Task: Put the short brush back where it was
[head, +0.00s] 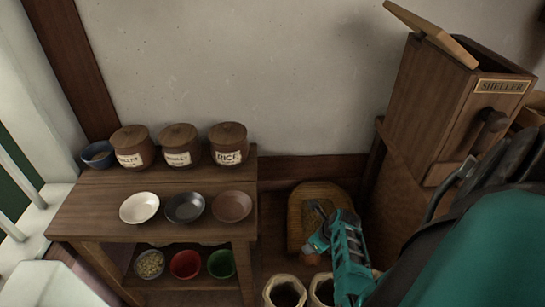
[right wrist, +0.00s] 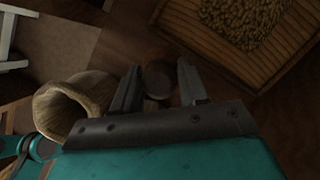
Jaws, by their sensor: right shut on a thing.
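My right gripper (head: 318,236) is over the floor at the near side of the woven tray (head: 302,205), right of the low table. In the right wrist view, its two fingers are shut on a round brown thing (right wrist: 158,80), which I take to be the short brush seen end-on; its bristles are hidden. In the head view, a small orange-brown part (head: 311,257) shows beside the fingers. The woven tray also shows in the right wrist view (right wrist: 205,50), with grain (right wrist: 245,20) in it. My left gripper is not in view.
Open sacks (head: 285,292) stand close below the gripper; one shows in the right wrist view (right wrist: 75,103). A wooden table (head: 95,215) at left holds lidded jars (head: 133,148) and shallow bowls (head: 140,207). The wooden sheller (head: 430,105) stands at right.

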